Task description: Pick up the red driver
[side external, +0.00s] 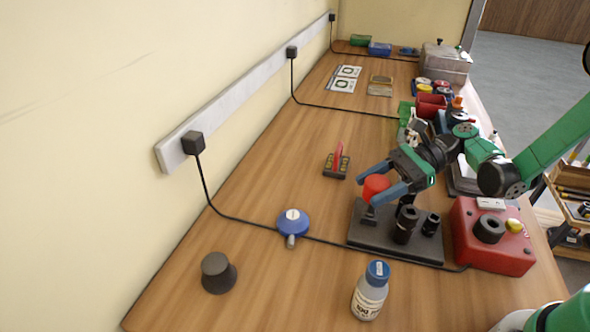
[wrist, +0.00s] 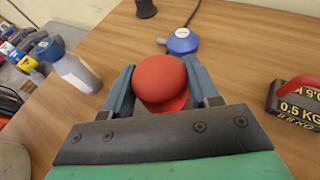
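The red driver has a rounded red head (side external: 376,186) over a dark lower part and stands upright at the dark rack's left back corner. The rack (side external: 365,245) also holds several black pieces. My gripper (side external: 368,186) reaches in from the right, with one blue finger on each side of the red head. In the wrist view the red head (wrist: 160,80) sits between the fingertips (wrist: 160,66). The fingers are spread about the head's width; whether they press on it cannot be told. The driver's lower part is hidden in the wrist view.
A red box (side external: 490,250) with a black knob stands right of the rack. A bottle (side external: 370,292) stands in front. A blue round device (side external: 293,223), dark knob (side external: 217,273) and red-handled weight (side external: 337,163) are to the left. A cable crosses the table; wood between is clear.

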